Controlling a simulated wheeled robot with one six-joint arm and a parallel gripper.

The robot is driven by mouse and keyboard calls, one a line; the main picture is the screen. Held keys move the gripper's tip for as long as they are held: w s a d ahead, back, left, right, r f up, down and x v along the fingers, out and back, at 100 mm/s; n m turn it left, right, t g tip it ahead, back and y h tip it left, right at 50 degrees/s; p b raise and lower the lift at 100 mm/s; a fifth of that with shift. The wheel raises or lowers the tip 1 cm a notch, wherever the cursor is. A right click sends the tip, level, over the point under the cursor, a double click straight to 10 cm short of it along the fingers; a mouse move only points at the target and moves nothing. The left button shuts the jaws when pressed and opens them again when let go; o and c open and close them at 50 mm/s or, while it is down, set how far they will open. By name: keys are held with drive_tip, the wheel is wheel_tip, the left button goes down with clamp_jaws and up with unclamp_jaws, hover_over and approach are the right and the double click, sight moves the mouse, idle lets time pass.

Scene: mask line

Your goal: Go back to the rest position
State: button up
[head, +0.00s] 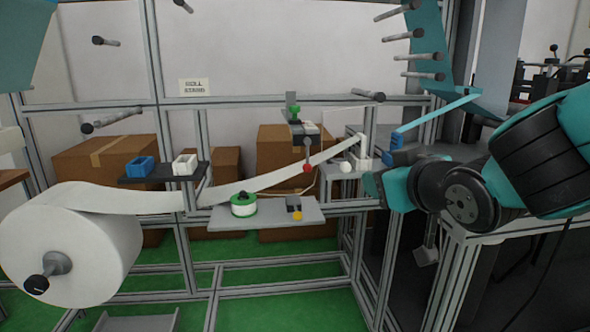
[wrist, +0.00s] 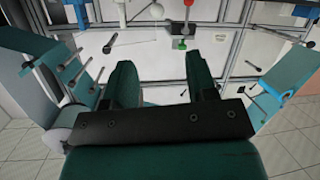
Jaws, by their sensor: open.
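My gripper (head: 375,185) is at the end of my teal and black arm, which reaches in from the right in the head view. It hangs at the right end of the web line, close to the post. In the wrist view my gripper (wrist: 160,75) shows two dark green fingers standing apart with nothing between them. Beyond the fingers are the frame and a green piece (wrist: 179,44) under a red knob (wrist: 188,3). In the head view the fingers are small and partly hidden by the wrist.
A large white roll (head: 95,250) feeds a web rightward across the metal frame. A shelf (head: 270,215) holds a green and white spool (head: 243,205). Blue (head: 140,167) and white (head: 185,164) bins sit on a dark plate. A red ball (head: 307,169) and white ball (head: 346,168) are left of my gripper.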

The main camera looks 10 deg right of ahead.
drive_tip(key=s+a+f+n+g+y, duration=0.1)
drive_tip(key=s+a+f+n+g, duration=0.2)
drive_tip(key=s+g, duration=0.6)
drive_tip(key=s+a+f+g+y, duration=0.1)
drive_tip(key=s+a+f+g, duration=0.4)
drive_tip(key=s, duration=0.8)
wheel_tip(320, 180, up, 19)
drive_tip(key=d+p, duration=0.1)
drive_tip(key=p, duration=1.8)
drive_tip(key=shift+w+d+r, duration=0.15)
drive_tip(key=shift+w+d, duration=0.1)
drive_tip(key=shift+d, duration=0.1)
